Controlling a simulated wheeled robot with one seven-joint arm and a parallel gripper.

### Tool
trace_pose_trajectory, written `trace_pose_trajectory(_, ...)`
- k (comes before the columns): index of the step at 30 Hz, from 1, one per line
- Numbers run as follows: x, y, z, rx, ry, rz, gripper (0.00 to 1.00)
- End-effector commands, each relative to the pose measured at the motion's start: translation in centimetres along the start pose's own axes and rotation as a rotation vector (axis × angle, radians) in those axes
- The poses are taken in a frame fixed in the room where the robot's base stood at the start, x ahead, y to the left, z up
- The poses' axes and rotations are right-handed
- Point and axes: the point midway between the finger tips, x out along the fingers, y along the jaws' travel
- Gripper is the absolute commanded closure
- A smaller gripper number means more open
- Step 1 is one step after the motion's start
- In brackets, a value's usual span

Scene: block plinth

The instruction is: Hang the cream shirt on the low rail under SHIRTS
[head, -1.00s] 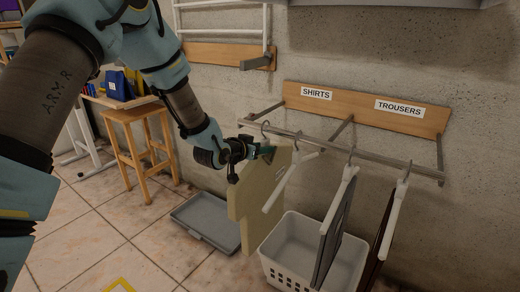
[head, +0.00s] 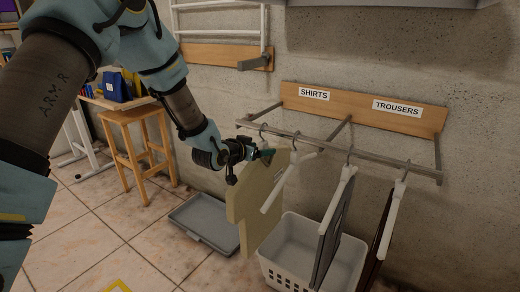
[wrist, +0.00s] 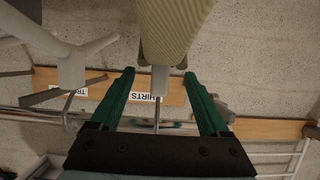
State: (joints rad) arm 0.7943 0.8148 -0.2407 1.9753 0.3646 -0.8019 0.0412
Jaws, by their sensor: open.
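The cream shirt (head: 252,205) hangs upright below the left part of the low rail (head: 330,153), under the SHIRTS label (head: 314,94). Its hook (head: 263,131) appears to be over the rail. My gripper (head: 264,154) is at the top of the shirt, just below the rail. In the wrist view my gripper (wrist: 160,78) is open, its green fingers on either side of the grey hanger neck (wrist: 160,80), with gaps both sides. The shirt (wrist: 172,28) shows beyond the fingertips. The hook's contact with the rail is hard to make out.
An empty white hanger (head: 288,180) hangs close to the right of the shirt. Dark grey (head: 333,230) and dark brown (head: 380,240) garments hang under TROUSERS (head: 397,107). A white basket (head: 290,270) and grey tray (head: 205,222) are on the floor below. A wooden stool (head: 137,150) stands left.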

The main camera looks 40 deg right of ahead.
Motion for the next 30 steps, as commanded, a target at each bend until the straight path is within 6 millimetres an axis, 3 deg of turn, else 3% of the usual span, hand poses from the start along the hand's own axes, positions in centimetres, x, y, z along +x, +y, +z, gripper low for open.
trace_pose_trajectory(5,-0.9,-0.1,0.0,0.000,0.000,-0.001,0.21)
trace_pose_trajectory(19,-9.3,-0.1,-0.1,0.000,0.001,-0.002,0.21)
trace_pose_trajectory(24,-10.6,0.0,0.0,0.000,0.001,0.000,0.21)
trace_pose_trajectory(30,-10.8,0.0,0.0,0.000,0.001,0.000,0.21)
